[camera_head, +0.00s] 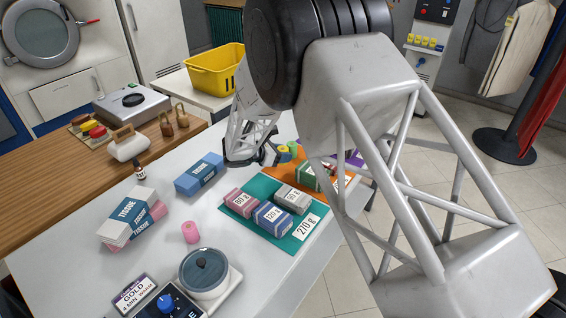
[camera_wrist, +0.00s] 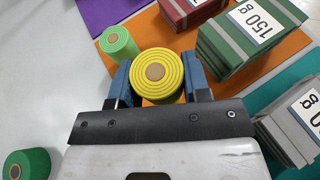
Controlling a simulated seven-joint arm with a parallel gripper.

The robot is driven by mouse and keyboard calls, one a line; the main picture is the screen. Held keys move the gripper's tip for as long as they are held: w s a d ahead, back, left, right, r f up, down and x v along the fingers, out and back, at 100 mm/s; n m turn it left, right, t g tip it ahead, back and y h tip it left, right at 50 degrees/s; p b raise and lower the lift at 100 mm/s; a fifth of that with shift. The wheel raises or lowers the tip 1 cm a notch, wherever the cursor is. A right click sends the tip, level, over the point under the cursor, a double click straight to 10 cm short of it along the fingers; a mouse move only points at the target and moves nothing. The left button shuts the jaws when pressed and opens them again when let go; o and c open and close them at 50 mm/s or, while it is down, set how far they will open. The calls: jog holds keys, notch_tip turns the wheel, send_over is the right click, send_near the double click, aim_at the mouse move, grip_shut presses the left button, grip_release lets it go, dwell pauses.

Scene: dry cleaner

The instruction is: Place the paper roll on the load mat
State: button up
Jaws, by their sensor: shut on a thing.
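My gripper (camera_wrist: 158,75) is shut on a yellow roll (camera_wrist: 155,70) with a tan core, seen end-on between its blue fingers in the wrist view. The held roll is over or on the orange mat (camera_wrist: 288,46); the gap beneath is hard to judge. In the head view, my gripper (camera_head: 272,155) is by the orange mat (camera_head: 294,177), partly hidden by my arm. A teal mat (camera_head: 232,208) bears labelled packs and a 270 g card. A purple mat (camera_wrist: 95,12) shows beyond the orange one. Which one is the load mat is unclear.
A green roll (camera_wrist: 118,42) stands just left of the held roll; another green roll (camera_wrist: 27,164) is at lower left. The 150 g box (camera_wrist: 235,50) is close on the right.

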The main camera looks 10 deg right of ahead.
dwell(0.3)
jog(key=shift+f, duration=1.9)
jog(key=o, duration=0.9)
jog(key=shift+f, duration=0.15)
jog(key=shift+a+r, duration=0.15)
jog(key=shift+r, duration=0.1)
jog(key=v, duration=1.1)
jog(key=shift+s+a+r, duration=0.15)
jog(key=shift+s+a, duration=0.05)
jog(key=shift+a, duration=0.1)
